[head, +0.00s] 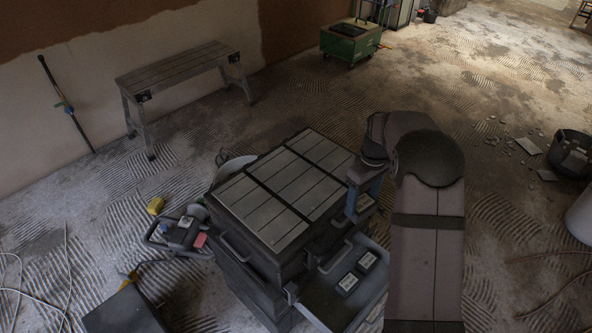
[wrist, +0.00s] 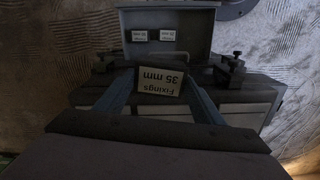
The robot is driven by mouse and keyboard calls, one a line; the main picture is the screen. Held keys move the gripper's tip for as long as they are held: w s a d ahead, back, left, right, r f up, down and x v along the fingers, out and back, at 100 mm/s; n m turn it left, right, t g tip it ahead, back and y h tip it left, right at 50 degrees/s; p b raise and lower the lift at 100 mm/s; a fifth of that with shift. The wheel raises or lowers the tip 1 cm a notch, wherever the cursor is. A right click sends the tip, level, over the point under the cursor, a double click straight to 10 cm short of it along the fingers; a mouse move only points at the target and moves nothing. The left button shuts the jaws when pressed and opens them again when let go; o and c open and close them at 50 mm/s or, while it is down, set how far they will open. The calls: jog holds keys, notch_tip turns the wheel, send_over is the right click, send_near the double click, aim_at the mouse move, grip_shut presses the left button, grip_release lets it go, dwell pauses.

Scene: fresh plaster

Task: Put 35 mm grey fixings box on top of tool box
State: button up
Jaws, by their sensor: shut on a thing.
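My gripper (wrist: 160,96) is shut on the 35 mm fixings box (wrist: 159,82), a small dark box whose pale label reads "Fixings 35 mm" upside down in the wrist view. In the head view the held box (head: 365,203) shows beside a blue finger, near the right edge of the tool box. The tool box (head: 262,205) is dark with grey slatted panels on its lid, which looks closed and bare. It also shows in the wrist view (wrist: 245,111), behind and beside the fingers. Whether the held box touches it I cannot tell.
An open drawer (head: 325,304) juts from the tool box's front, holding two small labelled boxes (head: 348,283) (head: 367,260). A power tool (head: 182,233) lies left of the tool box. A step bench (head: 175,70) stands by the wall, a green case (head: 350,42) farther back.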

jog(key=w+a+r+n+p, duration=0.2)
jog(key=w+a+r+p, duration=0.2)
jog(key=w+a+r, duration=0.5)
jog(key=p, duration=0.2)
send_over(317, 194)
jog(key=shift+f, duration=4.35)
jog(key=shift+f, duration=0.15)
jog(key=o, duration=1.3)
jog(key=shift+c, duration=0.2)
notch_tip(317, 194, up, 12)
jog(key=b, duration=0.1)
jog(key=shift+b, duration=0.3)
